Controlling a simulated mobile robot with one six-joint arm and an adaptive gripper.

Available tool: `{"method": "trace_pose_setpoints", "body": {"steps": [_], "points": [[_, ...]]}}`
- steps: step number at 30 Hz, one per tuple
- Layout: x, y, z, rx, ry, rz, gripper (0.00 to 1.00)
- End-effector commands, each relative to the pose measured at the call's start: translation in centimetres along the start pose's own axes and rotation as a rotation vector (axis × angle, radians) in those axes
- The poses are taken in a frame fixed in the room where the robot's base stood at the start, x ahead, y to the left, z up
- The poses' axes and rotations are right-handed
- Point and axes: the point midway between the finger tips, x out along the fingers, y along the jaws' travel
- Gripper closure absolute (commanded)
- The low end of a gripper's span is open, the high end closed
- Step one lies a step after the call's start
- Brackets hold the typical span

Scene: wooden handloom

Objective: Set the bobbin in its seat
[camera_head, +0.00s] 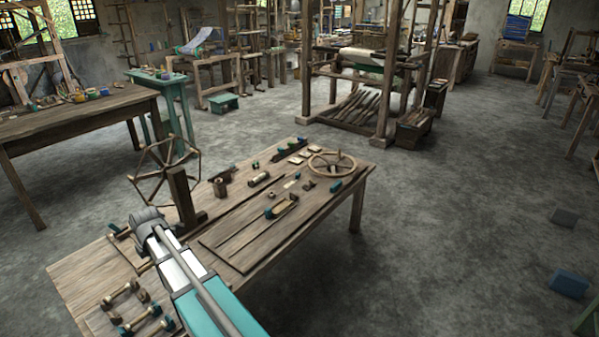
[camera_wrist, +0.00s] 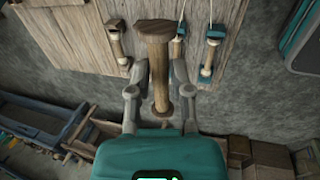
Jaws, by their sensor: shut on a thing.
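My gripper (camera_wrist: 160,88) is shut on a wooden bobbin (camera_wrist: 158,30), with a finger on each side of its shaft. The bobbin has a wide flange at one end and a smaller one at the other. In the head view my gripper (camera_head: 146,220) is over the near left part of the wooden table (camera_head: 75,268), and the held bobbin is hard to make out there. Several other bobbins with teal ends lie at the near left corner, one of them here (camera_head: 125,291). I cannot tell which part is the bobbin's seat.
A spoked wheel (camera_head: 163,172) and an upright wooden post (camera_head: 183,195) stand just beyond my gripper. A flat wooden wheel (camera_head: 332,163) and small parts lie at the table's far end. A loom (camera_head: 390,80) stands behind. The floor to the right is mostly clear.

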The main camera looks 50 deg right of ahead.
Motion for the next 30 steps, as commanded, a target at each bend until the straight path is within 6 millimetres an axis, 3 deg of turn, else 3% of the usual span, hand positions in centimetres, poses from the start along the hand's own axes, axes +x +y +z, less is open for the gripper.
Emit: {"method": "trace_pose_setpoints", "body": {"steps": [1, 15, 21, 30], "points": [[-1.8, 0.5, 0.0, 0.000, 0.000, 0.000, 0.93], [-9.3, 2.5, 0.0, 0.000, 0.000, 0.000, 0.93], [-11.1, 3.0, 0.0, 0.000, 0.000, 0.000, 0.93], [-11.6, 3.1, 0.0, 0.000, 0.000, 0.000, 0.93]]}}
